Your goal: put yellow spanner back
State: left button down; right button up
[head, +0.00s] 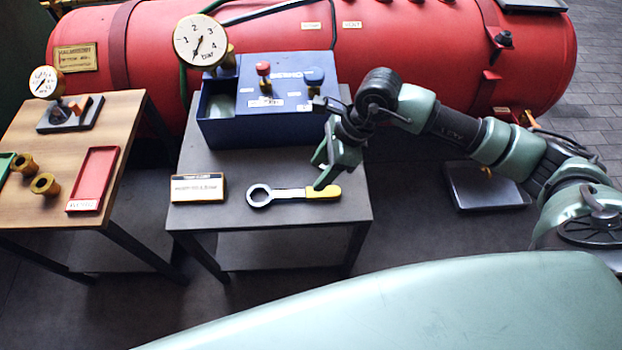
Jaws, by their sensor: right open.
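The yellow spanner (295,195) lies flat on the grey table (310,221). Its ring end points left and its yellow handle points right. My right gripper (322,178) is open, just above and beside the handle end of the spanner. Whether its fingertips touch the handle I cannot tell. My left gripper is not in view.
A small sign (197,188) stands left of the spanner. Behind is a blue box unit (262,127) with a red and a blue knob and a gauge (201,40). A wooden table (40,200) with a red tray (93,180) stands left. A red boiler (400,45) fills the back.

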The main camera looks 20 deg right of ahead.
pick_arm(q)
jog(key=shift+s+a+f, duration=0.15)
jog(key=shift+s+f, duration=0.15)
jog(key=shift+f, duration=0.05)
pick_arm(e)
jog(key=v, duration=0.3)
jog(key=shift+d+r, duration=0.1)
jog(key=shift+r, duration=0.15)
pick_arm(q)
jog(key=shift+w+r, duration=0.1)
